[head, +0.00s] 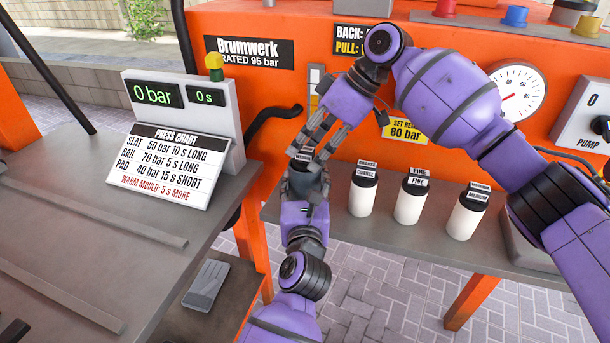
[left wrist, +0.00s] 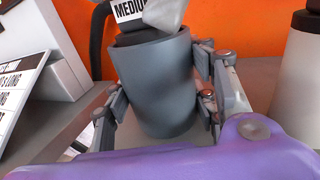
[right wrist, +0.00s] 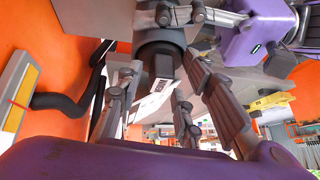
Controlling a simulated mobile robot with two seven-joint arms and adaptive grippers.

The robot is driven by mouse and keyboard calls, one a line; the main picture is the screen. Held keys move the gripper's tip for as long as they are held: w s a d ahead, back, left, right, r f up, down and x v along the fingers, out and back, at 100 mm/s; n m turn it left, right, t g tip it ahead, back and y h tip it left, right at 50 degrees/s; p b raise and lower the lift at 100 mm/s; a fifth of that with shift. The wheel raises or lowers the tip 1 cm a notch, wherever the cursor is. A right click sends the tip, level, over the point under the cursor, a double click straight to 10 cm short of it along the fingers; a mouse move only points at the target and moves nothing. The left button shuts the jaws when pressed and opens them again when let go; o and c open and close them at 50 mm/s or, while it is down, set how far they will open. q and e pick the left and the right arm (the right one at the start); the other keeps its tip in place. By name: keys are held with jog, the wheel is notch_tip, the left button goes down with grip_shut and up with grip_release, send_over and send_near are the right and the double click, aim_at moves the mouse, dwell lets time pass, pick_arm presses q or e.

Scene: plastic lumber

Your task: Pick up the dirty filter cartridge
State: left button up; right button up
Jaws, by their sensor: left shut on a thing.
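A grey cylindrical bowl (left wrist: 158,88) is in the left wrist view, with a dark cartridge top (left wrist: 145,37) labelled MEDIUM standing out of its mouth. My left gripper (head: 304,182) is shut around the bowl's sides and holds it upright by the bench edge. My right gripper (head: 311,148) points down from above, its fingers spread just over the cartridge's label (head: 302,154). In the right wrist view the dark cartridge top (right wrist: 160,62) lies between and beyond the open fingers. How dirty the cartridge is cannot be seen; its body is hidden in the bowl.
Three white cartridges with black caps stand on the grey shelf to the right: COARSE (head: 363,195), FINE (head: 410,203) and MEDIUM (head: 467,216). The orange press panel (head: 270,85) is behind. A gauge display (head: 184,105) and press chart stand left. A black hose (head: 275,115) curves nearby.

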grip_shut()
jog(key=shift+r, duration=0.1)
notch_tip(320, 180, up, 18)
dwell(0.6)
pick_arm(q)
jog(key=o, duration=1.4)
